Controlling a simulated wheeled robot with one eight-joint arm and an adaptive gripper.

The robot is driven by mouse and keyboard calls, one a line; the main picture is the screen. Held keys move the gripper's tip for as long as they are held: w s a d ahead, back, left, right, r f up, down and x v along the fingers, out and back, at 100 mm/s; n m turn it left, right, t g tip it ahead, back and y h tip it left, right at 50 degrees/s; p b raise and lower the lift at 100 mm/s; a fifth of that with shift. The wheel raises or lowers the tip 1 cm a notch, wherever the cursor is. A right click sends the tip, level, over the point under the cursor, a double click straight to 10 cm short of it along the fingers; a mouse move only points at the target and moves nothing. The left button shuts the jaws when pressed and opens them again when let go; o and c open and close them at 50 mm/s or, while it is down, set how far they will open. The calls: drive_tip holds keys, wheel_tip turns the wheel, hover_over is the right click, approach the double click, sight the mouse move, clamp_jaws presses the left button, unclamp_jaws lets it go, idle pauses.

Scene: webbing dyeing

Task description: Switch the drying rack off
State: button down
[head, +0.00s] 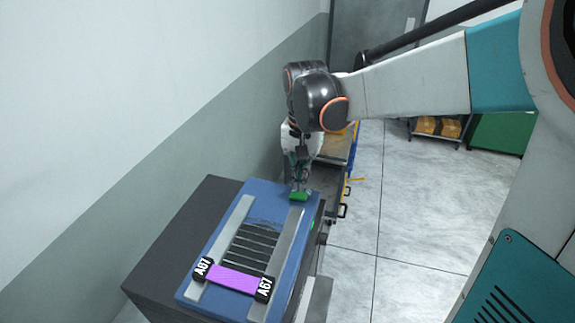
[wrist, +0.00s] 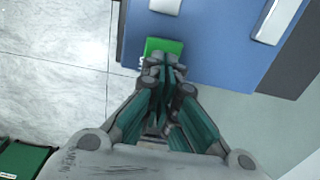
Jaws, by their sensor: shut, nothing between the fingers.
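The drying rack (head: 235,206) is a blue box with two pale rails and dark slats between them, on a dark grey base. A green switch (head: 299,196) sits on its top at the far right corner; it also shows in the wrist view (wrist: 163,46). My gripper (head: 299,186) is shut and empty, pointing down at the switch. In the wrist view my fingertips (wrist: 166,62) overlap the switch's near edge; whether they touch it I cannot tell.
A small green light (head: 312,225) shows on the rack's right side. A wall stands close on the left. A cart (head: 335,150) stands behind the rack. A low shelf with yellow boxes (head: 438,126) and a green bin (head: 503,132) are farther back. The tiled floor at right is clear.

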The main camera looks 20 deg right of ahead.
sight(293, 193)
wheel_tip(293, 193, up, 12)
drive_tip(key=a, duration=0.1)
drive_tip(key=shift+w+a, duration=0.35)
drive_tip(key=shift+w, duration=0.1)
